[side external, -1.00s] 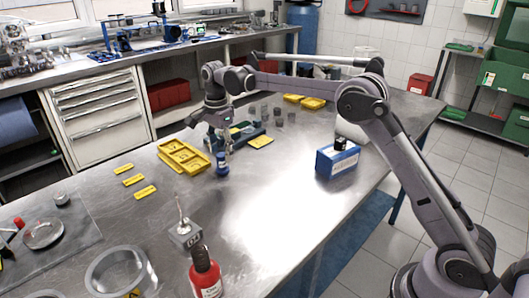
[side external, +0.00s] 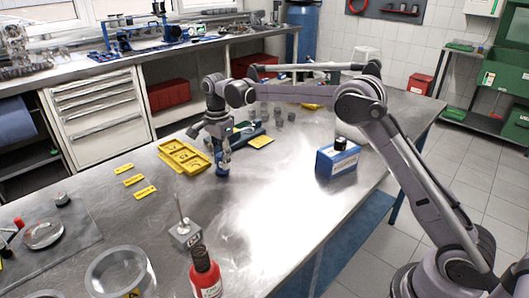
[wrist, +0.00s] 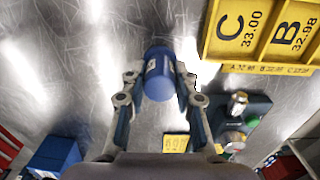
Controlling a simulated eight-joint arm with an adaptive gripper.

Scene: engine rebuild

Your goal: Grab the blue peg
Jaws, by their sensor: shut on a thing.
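The blue peg (side external: 221,168) stands on the metal table in the side view, in front of the yellow tray. The peg also shows in the wrist view (wrist: 160,74), between the two fingers. My gripper (side external: 222,152) points down over the peg, and its fingers are shut on the peg's sides. In the wrist view, my gripper (wrist: 158,82) has one finger on each side of the peg. I cannot tell whether the peg's base touches the table.
The yellow tray (side external: 184,152), marked C and B in the wrist view (wrist: 262,66), lies close beside the peg. A blue box (side external: 337,163) stands to the right. A red bottle (side external: 204,272) and a metal stand (side external: 185,234) are in front. Several grey cylinders are behind.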

